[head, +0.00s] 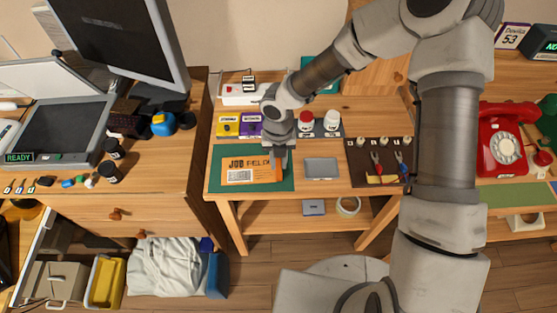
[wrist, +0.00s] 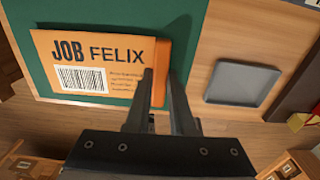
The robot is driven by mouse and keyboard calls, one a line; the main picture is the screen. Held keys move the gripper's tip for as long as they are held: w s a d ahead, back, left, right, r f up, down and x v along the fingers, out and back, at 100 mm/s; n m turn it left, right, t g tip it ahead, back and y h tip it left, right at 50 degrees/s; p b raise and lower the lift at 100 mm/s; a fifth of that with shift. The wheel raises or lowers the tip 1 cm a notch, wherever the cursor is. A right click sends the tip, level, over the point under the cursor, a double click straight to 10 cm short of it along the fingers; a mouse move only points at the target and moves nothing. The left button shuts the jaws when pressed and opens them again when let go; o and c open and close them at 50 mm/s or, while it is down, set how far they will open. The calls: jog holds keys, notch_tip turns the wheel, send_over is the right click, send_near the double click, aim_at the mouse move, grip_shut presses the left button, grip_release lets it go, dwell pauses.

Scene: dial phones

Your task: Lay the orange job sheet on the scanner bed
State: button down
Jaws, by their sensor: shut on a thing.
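The orange job sheet (head: 243,176) lies flat over the green mat (head: 218,187) on the middle desk. In the wrist view the sheet (wrist: 122,95) reads "JOB FELIX" and carries a barcode. My gripper (head: 279,158) is at the sheet's right edge, pointing down. In the wrist view its fingers (wrist: 161,78) are close together, shut on that edge. The scanner stands on the left desk with its lid (head: 62,82) raised, its dark bed (head: 62,128) bare and a green READY display (head: 19,157) at its front.
A grey tray (head: 321,168) lies right of the mat. Yellow and purple boxes (head: 238,126) stand behind it. A monitor (head: 118,40), a blue tape dispenser (head: 163,123) and dark jars (head: 108,172) crowd the left desk beside the scanner. A red phone (head: 506,145) is far right.

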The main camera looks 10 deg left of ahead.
jog(key=shift+r+p, duration=1.85)
jog(key=shift+r, duration=0.35)
jog(key=shift+f, duration=0.1)
